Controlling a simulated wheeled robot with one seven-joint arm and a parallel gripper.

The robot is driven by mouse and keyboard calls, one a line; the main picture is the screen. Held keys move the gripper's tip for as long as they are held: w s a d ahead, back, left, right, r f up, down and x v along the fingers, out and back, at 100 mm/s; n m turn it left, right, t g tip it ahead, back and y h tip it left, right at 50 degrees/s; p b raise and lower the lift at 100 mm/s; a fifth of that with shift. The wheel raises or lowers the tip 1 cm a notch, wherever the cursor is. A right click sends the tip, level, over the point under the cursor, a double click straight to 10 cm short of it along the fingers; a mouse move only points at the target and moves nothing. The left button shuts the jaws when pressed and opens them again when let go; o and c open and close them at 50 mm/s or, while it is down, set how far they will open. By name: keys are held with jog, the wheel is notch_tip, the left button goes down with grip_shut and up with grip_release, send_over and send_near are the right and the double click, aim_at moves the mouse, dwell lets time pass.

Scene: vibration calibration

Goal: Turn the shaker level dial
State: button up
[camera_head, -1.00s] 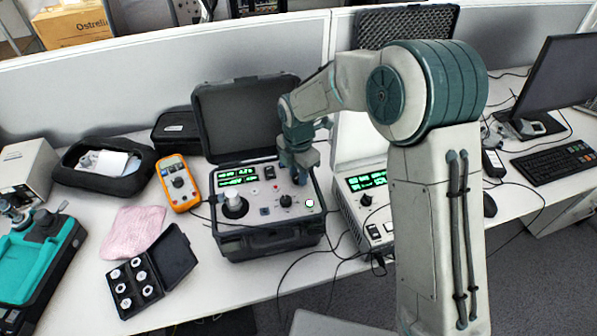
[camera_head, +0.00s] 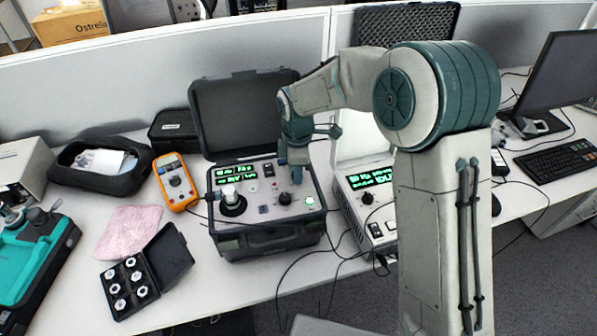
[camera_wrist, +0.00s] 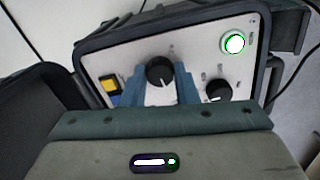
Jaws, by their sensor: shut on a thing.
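The open black case (camera_head: 268,240) holds a light panel with green displays and several controls. In the wrist view, a larger black dial (camera_wrist: 160,72) sits between the two blue fingers of my gripper (camera_wrist: 160,84), which is shut on it. In the head view my gripper (camera_head: 296,178) stands over the panel and hides that dial. A smaller black dial (camera_head: 284,198) is in front of it; it also shows in the wrist view (camera_wrist: 219,90). The labels are too small to read, so I cannot confirm which is the shaker level dial.
A green-ringed button (camera_head: 309,203) is at the panel's front right. A cylinder shaker (camera_head: 231,201) stands at its left. The case lid (camera_head: 238,115) stands open behind. A second unit with a display (camera_head: 372,181) is at right, an orange multimeter (camera_head: 176,182) at left. Cables hang in front.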

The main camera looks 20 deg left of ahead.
jog(key=m+b, duration=0.1)
jog(key=m, duration=0.3)
jog(key=shift+w+m, duration=0.1)
jog(key=shift+m, duration=0.2)
jog(key=m+b, duration=0.1)
jog(key=m, duration=0.4)
jog(key=shift+a+r+b, duration=0.1)
jog(key=shift+b, duration=0.25)
jog(key=m+b, duration=0.1)
jog(key=m, duration=0.4)
jog(key=shift+r+m, duration=0.1)
jog(key=shift+m, duration=2.3)
jog(key=shift+w, duration=0.1)
jog(key=o, duration=0.9)
jog(key=shift+c, duration=0.2)
jog(key=shift+o, duration=0.6)
